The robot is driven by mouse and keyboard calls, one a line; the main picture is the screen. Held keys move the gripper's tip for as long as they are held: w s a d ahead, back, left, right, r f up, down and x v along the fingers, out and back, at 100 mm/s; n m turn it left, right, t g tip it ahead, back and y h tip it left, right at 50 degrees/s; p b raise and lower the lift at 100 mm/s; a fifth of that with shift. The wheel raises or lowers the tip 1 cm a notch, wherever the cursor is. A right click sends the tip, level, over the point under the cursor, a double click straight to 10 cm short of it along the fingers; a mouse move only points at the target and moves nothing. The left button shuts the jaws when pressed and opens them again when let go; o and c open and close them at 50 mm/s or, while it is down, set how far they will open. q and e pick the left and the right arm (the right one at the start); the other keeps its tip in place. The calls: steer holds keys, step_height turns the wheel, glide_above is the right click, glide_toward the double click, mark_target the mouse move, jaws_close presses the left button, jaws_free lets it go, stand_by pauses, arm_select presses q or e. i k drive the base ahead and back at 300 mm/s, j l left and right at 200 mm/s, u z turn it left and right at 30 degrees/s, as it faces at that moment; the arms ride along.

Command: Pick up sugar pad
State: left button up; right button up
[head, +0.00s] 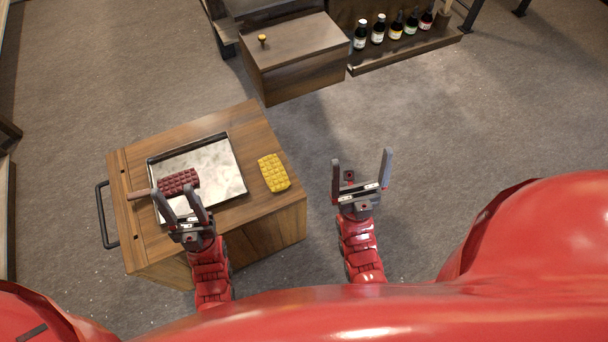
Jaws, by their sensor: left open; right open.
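A yellow studded pad (274,173), which I take for the sugar pad, lies flat on the wooden cabinet top, right of the metal tray (222,158). A dark red studded roller (178,182) with a wooden handle lies at the tray's left part. My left gripper (180,200) is open, and its fingers appear over the tray's near left part, close to the roller in the picture. I cannot tell its height above it. My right gripper (361,168) is open and empty over the floor, to the right of the pad and apart from it.
The wooden cabinet (240,120) has a dark handle (103,215) on its left side. A second wooden box (292,55) with a small knob stands behind. Several bottles (378,30) stand on a low shelf at the back. The floor on the right is clear.

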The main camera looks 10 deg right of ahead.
mark_target(275, 175)
steer(key=j+z, duration=0.35)
steer(key=j, duration=0.2)
steer(key=j+z, duration=0.35)
steer(key=j, duration=0.2)
